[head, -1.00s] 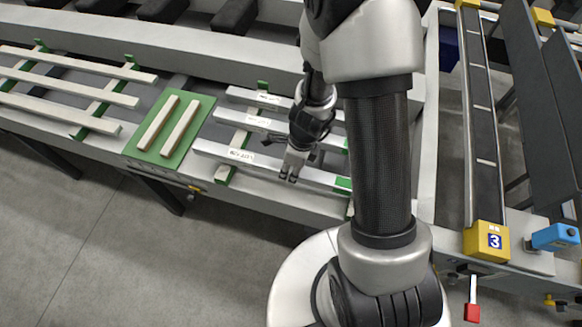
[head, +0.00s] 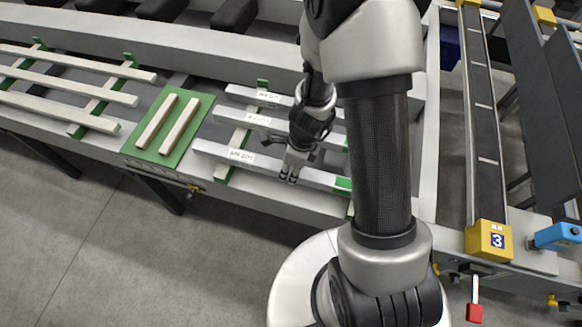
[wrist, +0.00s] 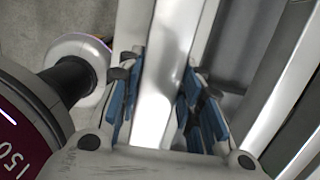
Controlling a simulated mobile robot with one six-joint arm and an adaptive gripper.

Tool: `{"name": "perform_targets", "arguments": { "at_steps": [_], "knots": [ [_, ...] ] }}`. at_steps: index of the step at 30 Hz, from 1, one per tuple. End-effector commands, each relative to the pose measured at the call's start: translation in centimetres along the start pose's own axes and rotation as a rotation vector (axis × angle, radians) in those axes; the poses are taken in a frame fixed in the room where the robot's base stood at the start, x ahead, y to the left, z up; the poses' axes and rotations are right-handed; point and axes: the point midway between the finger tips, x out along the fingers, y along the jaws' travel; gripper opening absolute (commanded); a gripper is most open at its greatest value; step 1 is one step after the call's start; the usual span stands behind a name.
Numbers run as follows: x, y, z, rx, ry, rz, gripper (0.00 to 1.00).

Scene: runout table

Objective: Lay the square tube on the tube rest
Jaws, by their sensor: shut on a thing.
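The square tube (head: 215,152) is a long silver bar with a white label. It is the front one of several labelled bars at the middle of the table, on green-ended cross supports. My gripper (head: 289,179) is shut on it, right of its label. In the wrist view the tube (wrist: 157,110) runs between the blue pads of my gripper (wrist: 160,78). I cannot tell whether the tube is clear of its supports. A green plate (head: 196,130) with two pale parallel bars lies left of the tube and looks like the tube rest; nothing lies across its bars.
Two more labelled bars (head: 240,116) lie just behind the held tube. Pale bars (head: 60,108) rest on green-ended supports at the far left. A roller track with a yellow block (head: 488,240) stands at the right. My arm hides part of the table.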

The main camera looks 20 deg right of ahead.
Motion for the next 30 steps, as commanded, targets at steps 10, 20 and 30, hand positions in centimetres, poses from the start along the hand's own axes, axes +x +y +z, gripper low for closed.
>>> {"name": "perform_targets", "arguments": {
  "at_steps": [10, 20, 30],
  "knots": [
    [0.2, -0.1, 0.0, 0.0, -0.001, -0.001, 0.46],
    [0.2, 0.0, 0.0, 0.0, 0.0, 0.0, 0.56],
    [-1.1, -0.1, 0.1, -0.002, -0.004, -0.001, 0.56]
  ]
}}
